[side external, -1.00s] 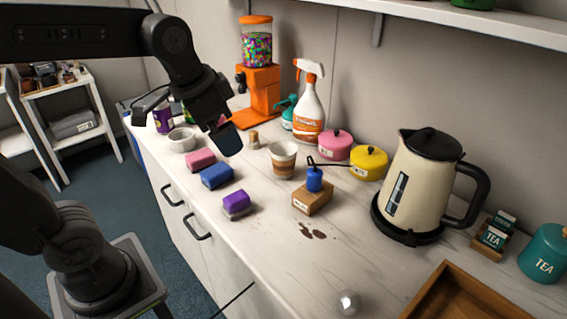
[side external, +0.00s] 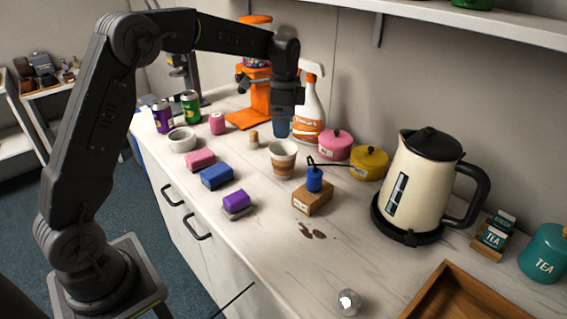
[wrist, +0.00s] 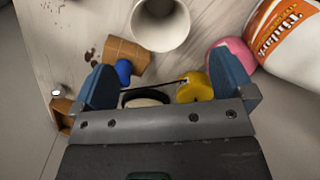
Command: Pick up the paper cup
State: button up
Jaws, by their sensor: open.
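The paper cup (side external: 283,160) stands upright on the counter, white with brown bands, left of the pink canister. In the wrist view the white cup (wrist: 160,24) shows at the top centre, its open mouth toward the camera, beyond the fingers. My gripper (side external: 283,126) points down above and just behind the cup in the side view, apart from it. In the wrist view its two blue fingers (wrist: 168,90) are spread wide with nothing held between them. The far finger is hidden in the side view.
A spray bottle (side external: 309,108) stands close behind my gripper. A pink canister (side external: 335,146), a yellow canister (side external: 369,163) and a wooden block with a blue top (side external: 312,198) crowd the cup's right. A cork (side external: 254,139) and sponges lie left. The front counter is clearer.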

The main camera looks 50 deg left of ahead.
aim_at(284, 157)
notch_tip(284, 157, down, 12)
jog(key=shift+a+r, duration=0.15)
jog(key=shift+r, duration=0.05)
dwell(0.4)
jog(key=shift+c, duration=0.3)
jog(key=c, duration=0.7)
